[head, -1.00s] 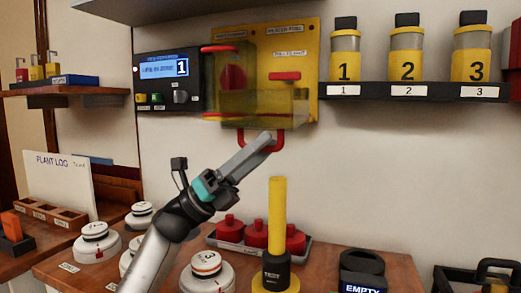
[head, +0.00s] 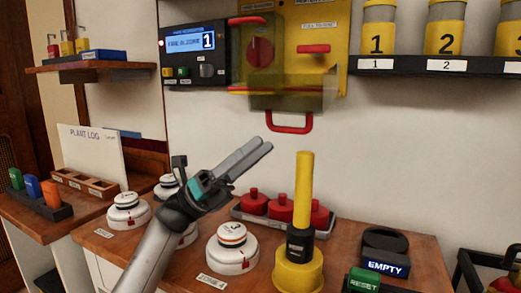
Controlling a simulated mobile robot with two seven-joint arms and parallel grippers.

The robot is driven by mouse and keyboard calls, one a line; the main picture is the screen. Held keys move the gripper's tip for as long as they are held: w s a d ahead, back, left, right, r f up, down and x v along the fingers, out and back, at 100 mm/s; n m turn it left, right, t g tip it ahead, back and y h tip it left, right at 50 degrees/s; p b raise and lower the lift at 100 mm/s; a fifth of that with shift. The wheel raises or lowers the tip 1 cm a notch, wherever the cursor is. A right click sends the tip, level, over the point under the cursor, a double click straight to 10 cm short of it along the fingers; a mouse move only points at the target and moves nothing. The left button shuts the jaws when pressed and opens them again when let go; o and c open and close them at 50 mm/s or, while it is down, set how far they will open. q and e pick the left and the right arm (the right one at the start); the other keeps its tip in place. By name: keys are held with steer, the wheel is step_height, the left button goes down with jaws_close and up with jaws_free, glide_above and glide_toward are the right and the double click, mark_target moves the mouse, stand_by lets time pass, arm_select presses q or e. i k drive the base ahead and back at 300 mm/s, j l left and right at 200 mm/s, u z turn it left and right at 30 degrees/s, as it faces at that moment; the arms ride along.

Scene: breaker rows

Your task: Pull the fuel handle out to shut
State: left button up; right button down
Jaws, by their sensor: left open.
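A yellow panel (head: 333,15) on the wall carries a short red bar handle (head: 314,48) below a small label, probably the fuel handle. A transparent amber cover (head: 290,95) stands out over the panel's left and lower part. A red round knob (head: 261,53) shows through it. A red U-shaped handle (head: 290,127) hangs at the cover's lower edge. My left gripper (head: 268,146) is open and empty. It appears below and left of the U-shaped handle, clear of it in the picture, and well below the red bar. My right gripper is not in view.
A control box with a lit display (head: 191,42) adjoins the panel on the left. A shelf (head: 430,66) with numbered yellow bottles is at right. Below stand white round units (head: 232,248), a red-capped tray (head: 240,214), a yellow post (head: 303,190) and an EMPTY holder (head: 385,250).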

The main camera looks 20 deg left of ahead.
mark_target(320, 48)
steer(key=k, duration=1)
